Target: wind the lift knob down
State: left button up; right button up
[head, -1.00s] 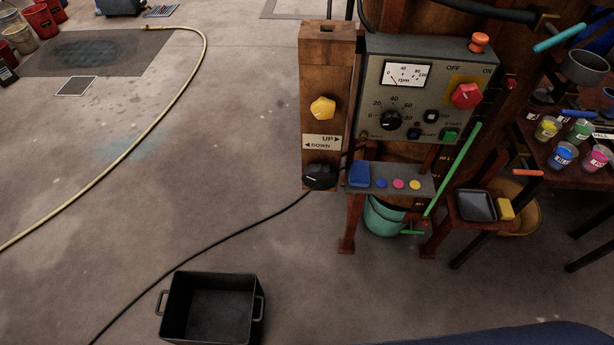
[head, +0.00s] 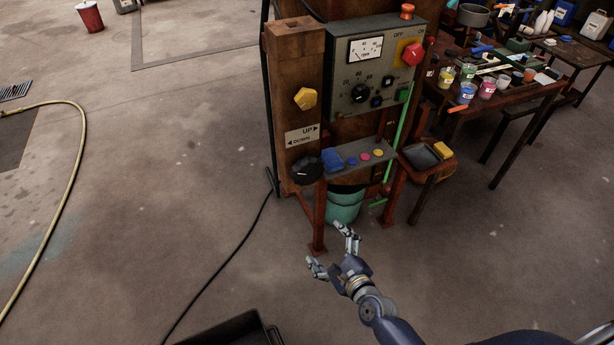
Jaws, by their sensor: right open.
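A wooden post (head: 295,60) on the front of the machine carries a yellow faceted knob (head: 305,98). Below that is a white label (head: 302,134) reading UP with a right arrow and DOWN with a left arrow. A round black knob (head: 306,170) sits under the label. The label lies between both knobs, and I cannot tell from it alone which knob it names. My right gripper (head: 333,251) is open and empty, below and slightly right of the black knob, apart from it. My left gripper is out of view.
A grey control panel (head: 372,45) with a dial and red knob is right of the post. A small shelf (head: 345,152) with a blue block juts out beside the black knob. A teal bucket (head: 345,206) stands beneath.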

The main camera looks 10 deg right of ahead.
aim_at(310, 176)
jog(key=w+r+m+t, duration=0.4)
jog(key=r+m, duration=0.5)
jog(key=r, duration=0.5)
jog(key=w+a, duration=0.1)
jog(key=w, duration=0.5)
jog(key=w+a, duration=0.1)
jog(key=w, duration=0.3)
jog(key=shift+w+a, duration=0.1)
jog(key=shift+a, duration=0.2)
jog(key=shift+r, duration=0.1)
jog(key=c, duration=1.1)
